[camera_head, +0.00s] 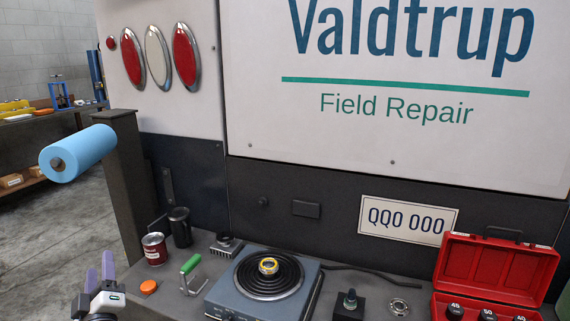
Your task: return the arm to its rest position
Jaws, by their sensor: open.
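My gripper (100,267) shows at the lower left, with two purple fingers pointing up and a gap between them. It is open and holds nothing that I can see. It is in front of the workbench's left end, left of an orange cap (149,287). Most of my arm is below or outside the picture.
On the bench stand a red can (154,248), a dark cup (180,227), a green-handled tool (190,272), a hot plate (226,290) with a yellow-and-dark ring (268,266) on it, and an open red case (492,266). A blue roll (85,150) juts from a post (122,190).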

